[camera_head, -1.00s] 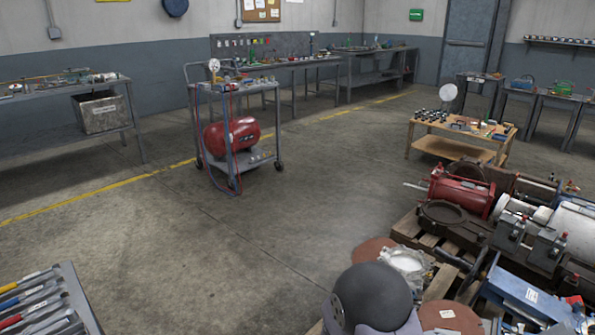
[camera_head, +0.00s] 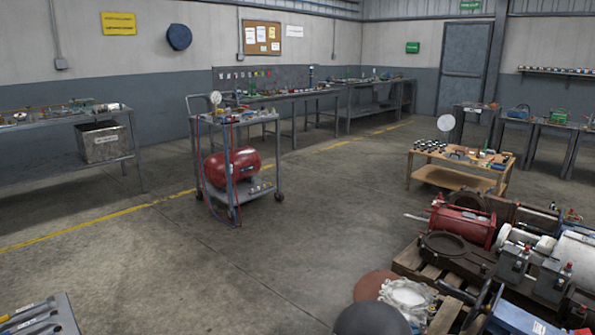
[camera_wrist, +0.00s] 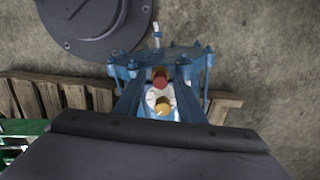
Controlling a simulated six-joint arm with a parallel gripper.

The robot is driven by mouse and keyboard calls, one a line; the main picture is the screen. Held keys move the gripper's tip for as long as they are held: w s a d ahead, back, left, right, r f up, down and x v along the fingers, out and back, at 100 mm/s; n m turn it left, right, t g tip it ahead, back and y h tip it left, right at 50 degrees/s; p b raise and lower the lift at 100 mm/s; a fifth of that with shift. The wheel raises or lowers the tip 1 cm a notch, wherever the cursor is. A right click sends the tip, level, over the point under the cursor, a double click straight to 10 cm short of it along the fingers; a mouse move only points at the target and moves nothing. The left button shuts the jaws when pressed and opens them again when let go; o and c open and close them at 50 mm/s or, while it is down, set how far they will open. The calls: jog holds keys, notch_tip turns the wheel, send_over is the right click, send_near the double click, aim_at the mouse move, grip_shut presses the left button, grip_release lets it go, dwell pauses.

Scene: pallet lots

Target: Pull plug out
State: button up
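In the wrist view, a red cap-like plug (camera_wrist: 159,77) and a yellow-brass plug (camera_wrist: 162,107) stand close together over a pale round face (camera_wrist: 153,97) on a blue bolted fitting (camera_wrist: 197,65). I cannot tell which of the two the task means. My gripper (camera_wrist: 163,78) reaches in from the bottom of the wrist view. I cannot tell whether either finger touches the fitting. The gripper is not seen in the head view.
Wooden pallet slats (camera_wrist: 60,97) lie beside the fitting, with a dark round flange (camera_wrist: 93,22) at upper left. In the head view, a red cylinder (camera_head: 462,226) and heavy parts crowd a pallet at right. A cart (camera_head: 235,190) stands mid-room. The central floor is clear.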

jog(key=shift+c, duration=0.2)
dwell(0.4)
grip_shut()
jog(key=shift+r+p, duration=0.25)
jog(key=shift+p, duration=0.15)
jog(key=shift+w+d+r+p, duration=0.1)
jog(key=shift+r+p, duration=1.3)
jog(key=shift+p, duration=0.15)
jog(key=shift+w+r+p, duration=0.1)
jog(key=shift+r+p, duration=1.25)
jog(key=shift+p, duration=0.15)
